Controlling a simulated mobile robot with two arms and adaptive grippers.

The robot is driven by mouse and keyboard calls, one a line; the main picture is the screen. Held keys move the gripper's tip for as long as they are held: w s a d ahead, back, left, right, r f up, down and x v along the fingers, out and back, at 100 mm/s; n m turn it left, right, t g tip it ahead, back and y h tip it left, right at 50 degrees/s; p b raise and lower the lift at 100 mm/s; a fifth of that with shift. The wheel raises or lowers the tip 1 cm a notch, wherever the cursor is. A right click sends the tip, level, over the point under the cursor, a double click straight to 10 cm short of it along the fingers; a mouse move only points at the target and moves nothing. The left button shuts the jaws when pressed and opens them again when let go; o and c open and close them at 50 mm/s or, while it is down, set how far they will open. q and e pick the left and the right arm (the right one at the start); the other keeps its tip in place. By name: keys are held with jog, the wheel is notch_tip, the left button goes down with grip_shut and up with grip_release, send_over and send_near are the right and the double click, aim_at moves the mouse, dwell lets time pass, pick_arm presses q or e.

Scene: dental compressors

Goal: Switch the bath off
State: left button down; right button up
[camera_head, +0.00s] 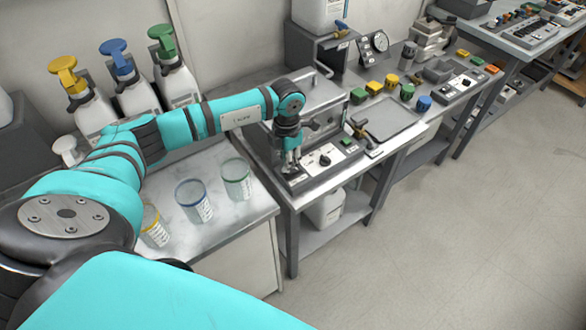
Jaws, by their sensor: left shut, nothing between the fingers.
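The bath seems to be the grey metal unit (322,97) on the bench, partly behind my left arm. Its sloped front panel (308,173) carries a dark round knob (325,160) and a green button (346,141). My left gripper (292,166) points down over the left part of this panel, left of the knob. Its fingers are shut and hold nothing. Whether the fingertips touch the panel, and what control lies under them, I cannot tell. My right gripper is not in view.
Three measuring cups, one with a blue rim (193,201), stand on the white counter (225,245). Bottles with coloured tops, one blue (120,62), stand behind my arm. A grey tray (388,122) and several coloured knobs lie right of the unit. The floor (440,240) in front is clear.

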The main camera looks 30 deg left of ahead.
pick_arm(q)
jog(key=shift+s+f+b, duration=0.1)
jog(key=shift+f+b, duration=0.9)
jog(key=shift+f, duration=0.2)
dwell(0.5)
jog(key=shift+r+p, duration=0.65)
jog(key=shift+r, duration=0.15)
jog(key=shift+r+p, duration=1.65)
jog(key=shift+r, duration=1.1)
jog(key=shift+f, duration=0.1)
